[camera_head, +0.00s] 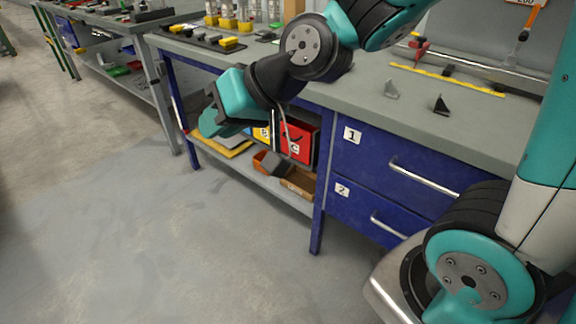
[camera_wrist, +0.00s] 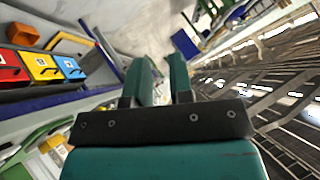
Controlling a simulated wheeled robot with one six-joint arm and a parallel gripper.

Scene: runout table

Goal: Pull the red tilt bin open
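The red tilt bin (camera_head: 297,143) is under the bench top in the head view, with a dark handle and a label on its front. Its front looks upright, flush with its neighbours. In the wrist view the red bin (camera_wrist: 10,72) is at the far left, partly cut off by the picture's edge. My gripper (camera_head: 211,123) is in front of the bench, left of the red bin and apart from it. In the wrist view the two teal fingers of my gripper (camera_wrist: 160,72) stand apart with nothing between them.
A yellow bin (camera_wrist: 43,67) and a blue bin (camera_wrist: 69,67) stand beside the red one. Below, the lower shelf holds an orange tray (camera_head: 262,161) and a brown box (camera_head: 298,182). Blue drawers (camera_head: 372,165) are to the right. The floor (camera_head: 120,240) in front is clear.

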